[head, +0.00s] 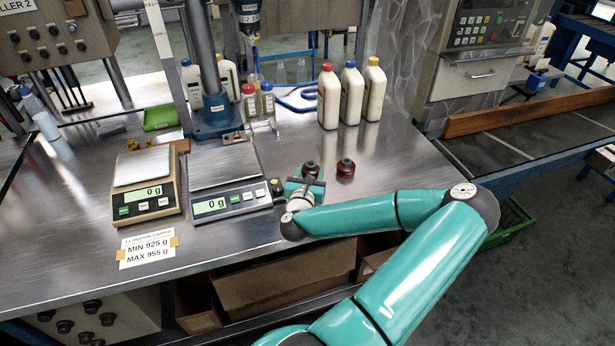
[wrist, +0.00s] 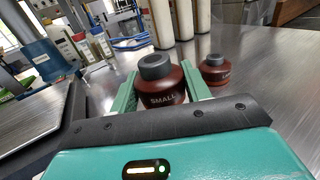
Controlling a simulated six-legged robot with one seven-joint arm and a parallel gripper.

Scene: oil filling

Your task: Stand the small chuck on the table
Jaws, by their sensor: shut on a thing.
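The small chuck is a dark red-brown round piece with a grey knob on top, marked SMALL. It shows upright between the two fingers of my gripper (wrist: 160,95) in the wrist view, where the small chuck (wrist: 160,87) is gripped. In the head view the small chuck (head: 310,169) is just beyond my gripper, whose fingers are mostly hidden by my wrist. The steel table (head: 400,160) lies under it; I cannot tell whether the chuck's base touches the table.
A second red-brown chuck (head: 346,170) stands to the right, also in the wrist view (wrist: 215,70). Two scales (head: 146,183) (head: 230,204) are at the left. Several capped bottles (head: 351,95) stand behind. A green tray (head: 161,117) lies farther left. The table is clear to the right.

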